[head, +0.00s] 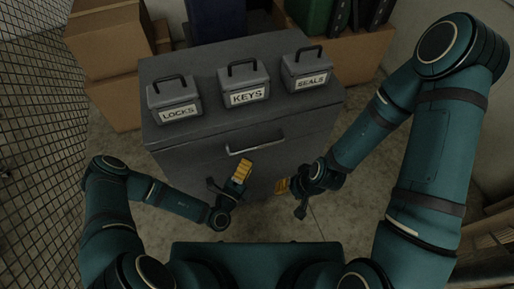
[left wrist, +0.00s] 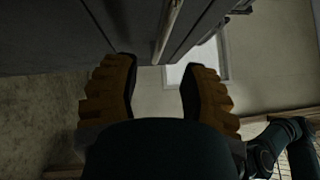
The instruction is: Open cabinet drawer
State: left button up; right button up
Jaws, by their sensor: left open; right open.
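A dark grey cabinet (head: 210,152) stands in front of me in the head view. A light metal bar handle (head: 254,143) runs across the upper part of its front face, and the drawer looks closed. My left gripper (head: 238,182) has yellow fingers and is just below the handle, apart from it. In the left wrist view, the fingers of my left gripper (left wrist: 158,90) are spread with nothing between them, and the handle (left wrist: 170,25) shows ahead, beyond the fingertips. My right gripper (head: 283,186) is low by the cabinet's right front, open, with its fingers partly hidden.
Three small lidded boxes stand on the cabinet top: LOCKS (head: 174,97), KEYS (head: 244,85) and SEALS (head: 307,69). Cardboard boxes (head: 112,40) are stacked behind at the left. A wire mesh wall (head: 40,140) is on the left. Bare floor (head: 345,215) shows in front of the cabinet.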

aim_at(257, 147)
pick_arm(q)
jog(key=b+x, duration=0.1)
jog(key=x, duration=0.6)
jog(key=shift+w+d+r, duration=0.1)
jog(key=shift+w+d, duration=0.15)
grip_shut()
